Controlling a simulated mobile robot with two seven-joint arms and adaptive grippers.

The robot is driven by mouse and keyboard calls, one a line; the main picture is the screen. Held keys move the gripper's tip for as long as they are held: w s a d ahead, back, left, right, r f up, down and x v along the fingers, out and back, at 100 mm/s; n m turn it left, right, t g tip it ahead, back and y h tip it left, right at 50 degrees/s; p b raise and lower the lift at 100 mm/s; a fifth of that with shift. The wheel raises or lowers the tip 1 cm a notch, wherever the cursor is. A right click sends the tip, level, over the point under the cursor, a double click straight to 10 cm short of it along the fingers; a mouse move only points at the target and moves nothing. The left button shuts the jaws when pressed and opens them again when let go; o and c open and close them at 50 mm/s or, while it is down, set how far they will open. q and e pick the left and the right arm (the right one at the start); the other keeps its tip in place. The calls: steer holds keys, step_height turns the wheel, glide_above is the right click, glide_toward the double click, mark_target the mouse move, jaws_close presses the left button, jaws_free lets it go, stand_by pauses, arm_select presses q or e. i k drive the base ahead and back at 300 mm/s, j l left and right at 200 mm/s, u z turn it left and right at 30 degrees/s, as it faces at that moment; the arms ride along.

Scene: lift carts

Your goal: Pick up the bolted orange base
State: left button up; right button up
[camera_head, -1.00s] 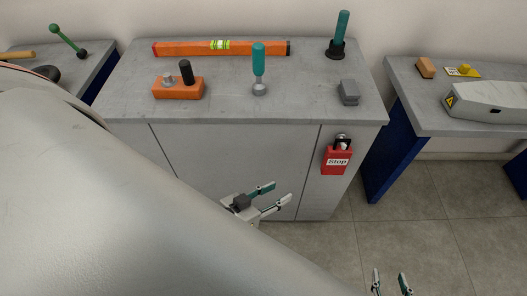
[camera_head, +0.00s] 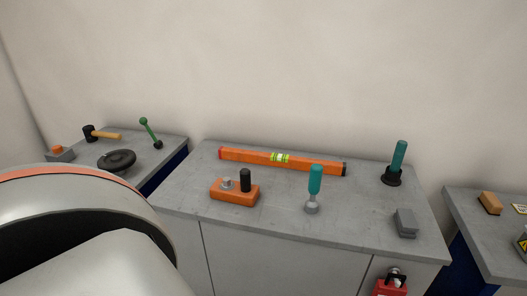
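The bolted orange base (camera_head: 233,196) sits on the left front part of the grey cabinet top (camera_head: 282,224). It is a small orange block with a grey bolt on its left and a black upright cylinder (camera_head: 245,180) on its right. Nothing touches it. Neither of my grippers shows in the view now. A large light-grey part of my arm fills the lower left and hides part of the side table.
An orange level (camera_head: 282,162) lies behind the base. A teal-handled tool (camera_head: 315,184), a teal-and-black tool (camera_head: 397,165) and a grey block (camera_head: 405,223) stand to the right. A red padlock (camera_head: 391,285) hangs in front. Side tables flank the cabinet.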

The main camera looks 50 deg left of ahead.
mark_target(243, 193)
steer(key=u, duration=1.65)
steer(key=i+j, duration=0.1)
steer(key=j, duration=0.2)
steer(key=i+j+z, duration=0.1)
steer(key=j+z, duration=0.15)
steer(key=j, duration=0.15)
steer(key=i+j+z, duration=0.1)
steer(key=j+z, duration=0.15)
steer(key=j, duration=0.15)
